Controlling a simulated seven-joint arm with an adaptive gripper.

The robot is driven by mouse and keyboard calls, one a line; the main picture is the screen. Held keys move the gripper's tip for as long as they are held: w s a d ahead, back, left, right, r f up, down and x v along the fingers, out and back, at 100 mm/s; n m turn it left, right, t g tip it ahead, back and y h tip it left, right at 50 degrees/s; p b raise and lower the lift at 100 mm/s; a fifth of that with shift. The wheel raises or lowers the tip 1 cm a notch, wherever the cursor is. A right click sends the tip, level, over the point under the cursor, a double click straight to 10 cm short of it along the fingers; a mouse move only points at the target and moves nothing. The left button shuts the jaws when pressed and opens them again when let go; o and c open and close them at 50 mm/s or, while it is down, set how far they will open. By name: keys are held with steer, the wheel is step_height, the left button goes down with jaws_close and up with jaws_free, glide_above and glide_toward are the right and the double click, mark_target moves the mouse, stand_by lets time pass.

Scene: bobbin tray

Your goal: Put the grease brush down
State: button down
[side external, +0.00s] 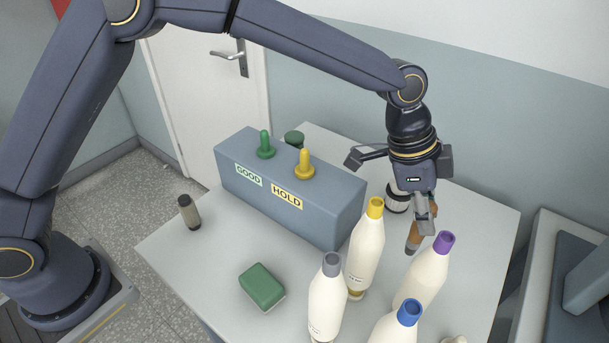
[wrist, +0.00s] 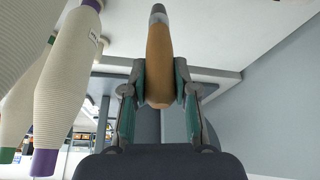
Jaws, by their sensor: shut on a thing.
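The grease brush (side external: 413,238) has a brown handle and hangs below my gripper (side external: 424,212) on the right side of the table, behind the bobbins. In the wrist view, my gripper (wrist: 160,88) is shut on the brush's orange-brown handle (wrist: 158,55), with one finger on each side. A grey tip shows at the handle's far end. In the side view the brush looks slightly tilted and its lower end is close to the tabletop. I cannot tell whether it touches. The upper part of the brush is hidden by the fingers.
Several cream bobbins, with yellow (side external: 366,245), grey (side external: 327,300), purple (side external: 424,270) and blue (side external: 397,327) tops, stand close in front. A grey GOOD/HOLD block (side external: 340,218) stands left. A jar (side external: 397,198) is behind.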

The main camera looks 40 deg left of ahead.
steer(key=shift+f, duration=2.4)
steer(key=shift+f, duration=0.1)
steer(key=c, duration=0.9)
jaws_free()
